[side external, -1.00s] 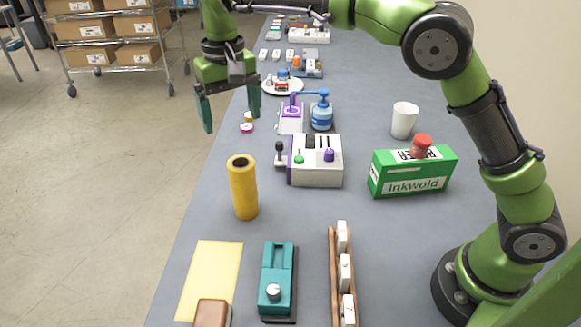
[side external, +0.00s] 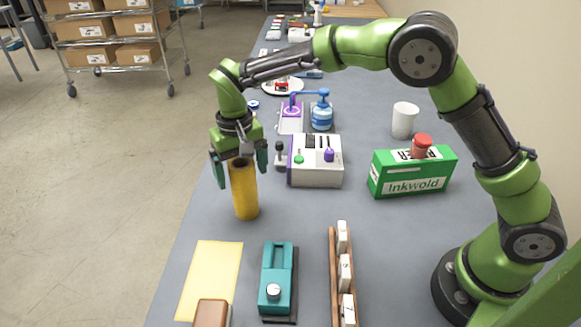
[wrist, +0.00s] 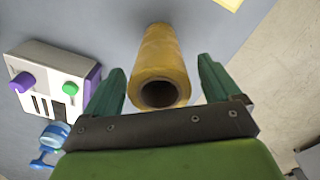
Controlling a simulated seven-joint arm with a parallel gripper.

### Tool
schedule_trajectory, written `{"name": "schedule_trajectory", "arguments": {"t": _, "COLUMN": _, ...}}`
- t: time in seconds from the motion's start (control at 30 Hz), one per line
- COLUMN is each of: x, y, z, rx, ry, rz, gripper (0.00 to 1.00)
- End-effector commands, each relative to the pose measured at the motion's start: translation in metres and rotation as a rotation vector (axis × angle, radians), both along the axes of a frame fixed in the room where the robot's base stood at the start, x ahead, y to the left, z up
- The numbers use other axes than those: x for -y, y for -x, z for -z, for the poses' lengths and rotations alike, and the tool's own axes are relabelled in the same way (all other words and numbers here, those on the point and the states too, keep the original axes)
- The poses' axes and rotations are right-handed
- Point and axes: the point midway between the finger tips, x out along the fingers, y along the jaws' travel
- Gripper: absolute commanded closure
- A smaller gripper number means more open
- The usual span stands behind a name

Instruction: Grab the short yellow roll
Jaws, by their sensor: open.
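The short yellow roll (side external: 244,192) stands upright on the grey table near its left edge. In the wrist view the yellow roll (wrist: 161,62) shows its open hollow end, lying between the two finger lines. My gripper (side external: 240,170) points down over the top of the roll, with one teal finger on each side of it. In the wrist view my gripper (wrist: 158,82) is open, with gaps visible between the fingers and the roll. The fingers do not appear to touch the roll.
A white machine with green and purple knobs (side external: 316,168) stands right of the roll. A green Inkwold box (side external: 411,177) is further right. A yellow sheet (side external: 211,277), a teal device (side external: 277,279) and a wooden rack (side external: 335,290) lie nearer the camera. The left table edge is close.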

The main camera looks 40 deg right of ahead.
Motion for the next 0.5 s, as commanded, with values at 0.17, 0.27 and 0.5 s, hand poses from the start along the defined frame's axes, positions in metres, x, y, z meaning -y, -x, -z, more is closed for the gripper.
{"name": "schedule_trajectory", "arguments": {"t": 0.17, "x": 0.000, "y": 0.001, "z": 0.025, "rx": -0.002, "ry": 0.001, "rz": -0.001, "gripper": 0.10}}
{"name": "schedule_trajectory", "arguments": {"t": 0.27, "x": 0.000, "y": 0.001, "z": 0.030, "rx": 0.001, "ry": 0.000, "rz": -0.001, "gripper": 0.10}}
{"name": "schedule_trajectory", "arguments": {"t": 0.5, "x": 0.000, "y": 0.001, "z": 0.030, "rx": 0.001, "ry": 0.000, "rz": -0.001, "gripper": 0.16}}
